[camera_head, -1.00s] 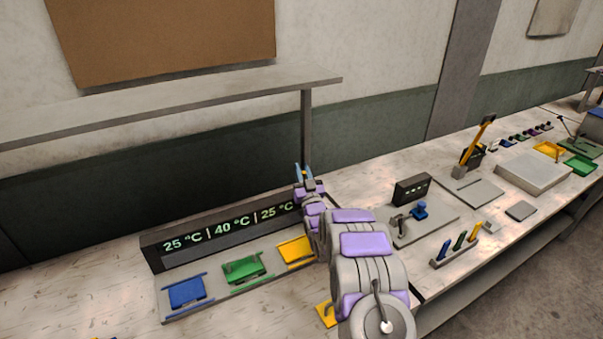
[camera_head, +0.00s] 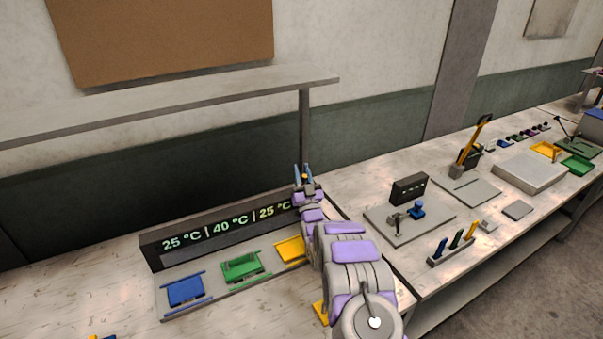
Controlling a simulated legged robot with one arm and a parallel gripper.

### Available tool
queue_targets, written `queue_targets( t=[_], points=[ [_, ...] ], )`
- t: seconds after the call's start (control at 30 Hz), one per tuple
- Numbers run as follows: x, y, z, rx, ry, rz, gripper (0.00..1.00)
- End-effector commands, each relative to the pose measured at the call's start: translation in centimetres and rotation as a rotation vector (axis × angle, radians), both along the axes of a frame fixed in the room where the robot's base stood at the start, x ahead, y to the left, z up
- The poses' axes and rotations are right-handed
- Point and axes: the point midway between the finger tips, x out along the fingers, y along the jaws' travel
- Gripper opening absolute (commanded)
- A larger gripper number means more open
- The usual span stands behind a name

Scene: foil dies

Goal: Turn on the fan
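I cannot make out a fan or its switch in this view. My gripper (camera_head: 303,172) is at the right end of the dark display box (camera_head: 160,249), in front of the shelf post. Its two bluish fingers point up and stand apart, so it looks open. A small orange spot shows between or behind the fingers; I cannot tell what it is or whether it touches them. My arm hides part of the bench and the right end of the display box.
Blue (camera_head: 185,291), green (camera_head: 241,267) and yellow (camera_head: 290,249) trays lie before the display. A shelf (camera_head: 170,104) overhangs it. To the right are a dark box (camera_head: 409,189), a rack of coloured pieces (camera_head: 452,250) and a lever (camera_head: 470,141).

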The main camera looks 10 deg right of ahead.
Motion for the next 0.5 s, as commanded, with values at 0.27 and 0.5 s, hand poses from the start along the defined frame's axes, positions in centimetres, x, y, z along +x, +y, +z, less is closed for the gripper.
queue_targets(
  t=[0.27,0.5],
  points=[
    [0.05,0.0,0.15,0.0,-0.003,0.0,0.4],
    [-0.59,-0.07,-0.51,0.0,0.003,0.0,0.4]
  ],
)
